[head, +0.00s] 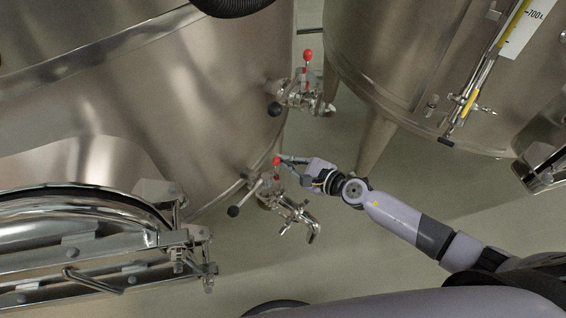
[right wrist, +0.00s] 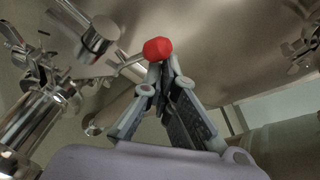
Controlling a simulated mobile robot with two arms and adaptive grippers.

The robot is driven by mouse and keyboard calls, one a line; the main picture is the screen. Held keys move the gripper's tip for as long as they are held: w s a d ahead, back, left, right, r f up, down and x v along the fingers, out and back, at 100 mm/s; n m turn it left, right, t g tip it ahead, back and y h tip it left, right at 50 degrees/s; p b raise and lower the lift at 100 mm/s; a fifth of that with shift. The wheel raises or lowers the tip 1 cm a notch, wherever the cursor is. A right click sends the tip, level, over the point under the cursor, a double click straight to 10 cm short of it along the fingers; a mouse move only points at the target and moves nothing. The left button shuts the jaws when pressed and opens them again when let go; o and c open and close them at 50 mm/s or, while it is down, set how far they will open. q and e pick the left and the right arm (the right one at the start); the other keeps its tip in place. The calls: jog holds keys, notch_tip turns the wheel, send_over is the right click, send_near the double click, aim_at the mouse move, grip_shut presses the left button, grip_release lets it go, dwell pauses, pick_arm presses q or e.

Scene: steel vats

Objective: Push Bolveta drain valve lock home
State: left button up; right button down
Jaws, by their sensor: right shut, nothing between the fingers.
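The lower drain valve (head: 290,208) sits low on the large left vat; no name is readable on it. It has a red knob (head: 276,160) on a short stem and a lever ending in a black ball (head: 233,211). My right gripper (head: 284,159) is shut and empty, its fingertips at the red knob from the right. In the right wrist view the red knob (right wrist: 158,48) is right at the closed fingertips (right wrist: 165,68); I cannot tell whether they touch. How far in the lock sits cannot be told. My left gripper is not in view.
A second valve with a red knob (head: 307,55) and black ball sits higher on the same vat (head: 215,90). A second vat (head: 385,60) stands at the right, its leg (head: 375,140) behind my arm. A hatch frame (head: 100,262) juts out at lower left.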

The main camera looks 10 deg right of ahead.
jog(key=shift+d, duration=0.1)
dwell(0.3)
jog(key=b+v, duration=0.2)
jog(key=v, duration=0.6)
jog(key=shift+w+d, duration=0.35)
jog(key=shift+r, duration=0.1)
dwell(0.4)
